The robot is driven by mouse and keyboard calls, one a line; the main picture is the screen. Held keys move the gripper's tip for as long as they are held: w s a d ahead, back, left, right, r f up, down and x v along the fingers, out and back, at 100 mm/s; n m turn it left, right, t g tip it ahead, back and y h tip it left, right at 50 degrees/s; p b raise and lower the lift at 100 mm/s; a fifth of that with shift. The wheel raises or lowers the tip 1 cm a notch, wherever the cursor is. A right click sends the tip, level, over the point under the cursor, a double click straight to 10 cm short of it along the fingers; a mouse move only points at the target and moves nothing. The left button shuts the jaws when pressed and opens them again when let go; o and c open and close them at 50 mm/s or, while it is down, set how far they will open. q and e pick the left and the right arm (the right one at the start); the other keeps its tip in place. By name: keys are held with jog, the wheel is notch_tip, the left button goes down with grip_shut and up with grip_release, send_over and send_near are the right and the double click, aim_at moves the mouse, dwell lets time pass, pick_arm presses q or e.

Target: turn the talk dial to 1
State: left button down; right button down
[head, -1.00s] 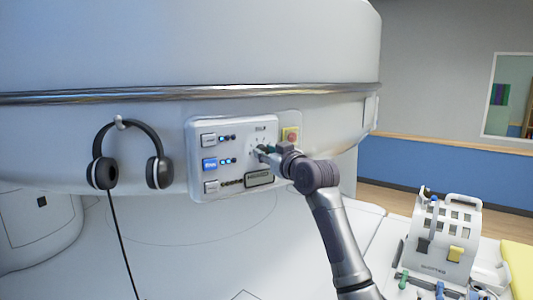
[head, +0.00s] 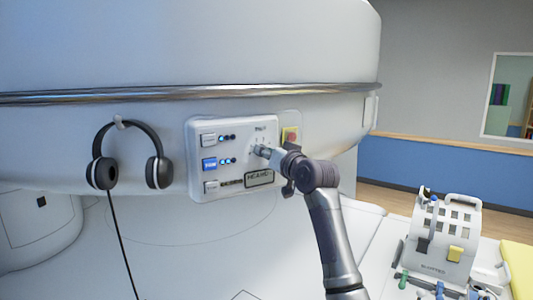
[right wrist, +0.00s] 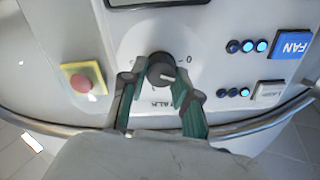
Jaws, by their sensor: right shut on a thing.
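The talk dial (right wrist: 161,68) is a round black knob with a white pointer mark, above the upside-down "TALK" lettering in the right wrist view. Its mark points right and slightly down in that view, below a "0" printed to the right of the knob. My right gripper (right wrist: 153,80) is shut on the dial, with one green-lined finger on each side. In the head view, my right gripper (head: 260,151) reaches the right part of the white control panel (head: 203,132) and hides the dial. My left gripper is not in view.
A red button on a yellow base (right wrist: 82,79) sits close beside the dial. A FAN button (right wrist: 291,44) and blue lights are on the panel's other side. Headphones (head: 162,172) hang left of the panel. A white device (head: 446,240) stands at lower right.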

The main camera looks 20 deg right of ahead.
jog(key=shift+m, duration=0.8)
jog(key=c, duration=0.8)
grip_release()
jog(key=shift+c, duration=0.2)
jog(key=v, duration=1.2)
